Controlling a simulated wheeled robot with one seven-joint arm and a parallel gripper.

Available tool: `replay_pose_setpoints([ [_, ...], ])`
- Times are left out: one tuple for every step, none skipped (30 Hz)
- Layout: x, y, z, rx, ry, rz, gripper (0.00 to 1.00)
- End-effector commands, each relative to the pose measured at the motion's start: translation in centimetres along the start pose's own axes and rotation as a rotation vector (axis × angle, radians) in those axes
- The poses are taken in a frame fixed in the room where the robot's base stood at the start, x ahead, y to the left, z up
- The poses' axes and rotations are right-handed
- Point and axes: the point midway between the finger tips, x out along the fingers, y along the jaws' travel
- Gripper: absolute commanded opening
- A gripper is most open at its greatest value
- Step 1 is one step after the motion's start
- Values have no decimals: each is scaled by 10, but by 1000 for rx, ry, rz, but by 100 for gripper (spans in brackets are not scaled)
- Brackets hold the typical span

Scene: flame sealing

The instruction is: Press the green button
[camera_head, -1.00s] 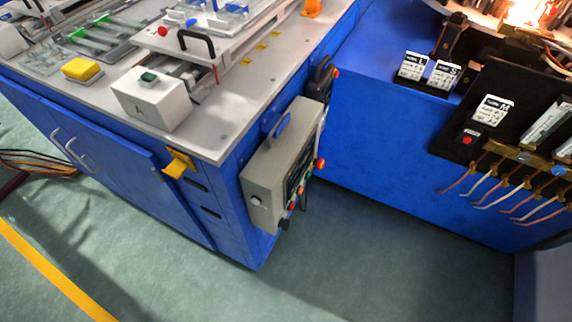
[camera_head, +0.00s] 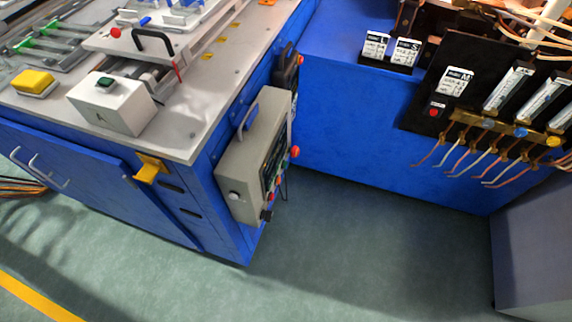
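A green button (camera_head: 105,81) sits on top of a white box (camera_head: 118,107). The box stands at the front edge of the grey worktop, left of centre in the head view. Nothing touches the button. My gripper does not show in this view, so its state and its distance from the button are hidden.
The worktop (camera_head: 200,112) tops a blue cabinet (camera_head: 85,170). A yellow block (camera_head: 34,81) lies left of the box. A grey control box (camera_head: 254,160) hangs on the cabinet's right side. A blue bench (camera_head: 345,135) stands right. Green floor (camera_head: 350,250) in front is clear.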

Motion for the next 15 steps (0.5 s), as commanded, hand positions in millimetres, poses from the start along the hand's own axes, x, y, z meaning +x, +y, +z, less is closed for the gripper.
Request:
replay_pose_setpoints([
  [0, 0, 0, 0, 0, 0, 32],
  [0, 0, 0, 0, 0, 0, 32],
  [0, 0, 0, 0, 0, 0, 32],
  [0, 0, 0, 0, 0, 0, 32],
  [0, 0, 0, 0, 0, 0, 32],
  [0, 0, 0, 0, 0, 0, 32],
  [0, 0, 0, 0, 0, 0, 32],
  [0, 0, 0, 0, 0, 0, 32],
  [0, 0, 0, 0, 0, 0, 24],
  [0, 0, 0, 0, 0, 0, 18],
  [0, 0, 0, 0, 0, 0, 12],
  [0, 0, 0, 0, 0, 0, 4],
  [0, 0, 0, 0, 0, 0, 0],
  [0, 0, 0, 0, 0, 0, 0],
  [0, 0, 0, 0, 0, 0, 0],
])
